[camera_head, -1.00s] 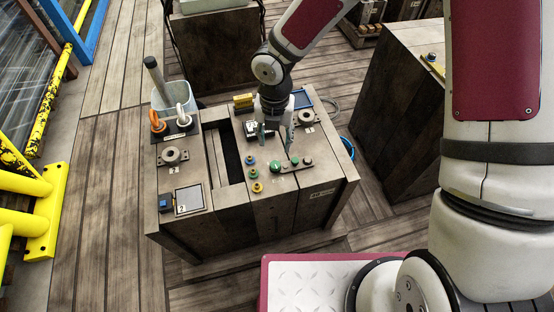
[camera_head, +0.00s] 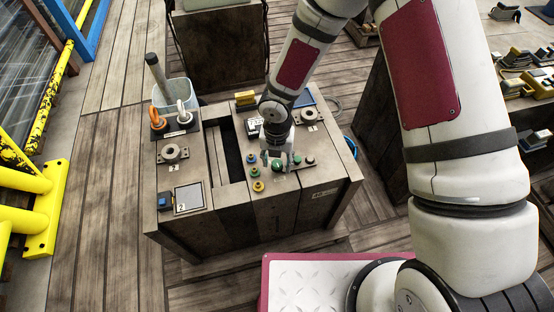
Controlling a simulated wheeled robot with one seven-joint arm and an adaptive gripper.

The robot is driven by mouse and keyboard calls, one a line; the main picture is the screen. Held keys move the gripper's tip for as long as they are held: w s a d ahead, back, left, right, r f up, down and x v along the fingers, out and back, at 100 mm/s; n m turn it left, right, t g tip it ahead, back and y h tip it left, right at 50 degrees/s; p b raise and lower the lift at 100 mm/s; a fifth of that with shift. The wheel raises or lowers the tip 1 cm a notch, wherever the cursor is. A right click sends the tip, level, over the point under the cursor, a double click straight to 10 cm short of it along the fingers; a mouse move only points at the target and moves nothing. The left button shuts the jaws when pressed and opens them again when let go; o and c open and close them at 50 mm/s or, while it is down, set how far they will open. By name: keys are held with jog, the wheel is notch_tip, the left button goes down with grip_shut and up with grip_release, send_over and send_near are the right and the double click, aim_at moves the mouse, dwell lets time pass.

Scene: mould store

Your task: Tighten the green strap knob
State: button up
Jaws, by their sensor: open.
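A green knob (camera_head: 277,165) sits at the left end of a dark strip on top of the wooden block unit. Darker round knobs (camera_head: 310,160) sit to its right on that strip. My gripper (camera_head: 278,159) points down over the strip with its fingers open. The fingertips appear on either side of the green knob. Whether they touch it cannot be told from here. A smaller green knob (camera_head: 255,172) stands to the left, between a blue knob (camera_head: 251,158) and a yellow knob (camera_head: 258,186).
The wooden block unit (camera_head: 227,215) has a long dark slot left of the knobs. Yellow rails (camera_head: 40,215) stand at far left.

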grip_shut()
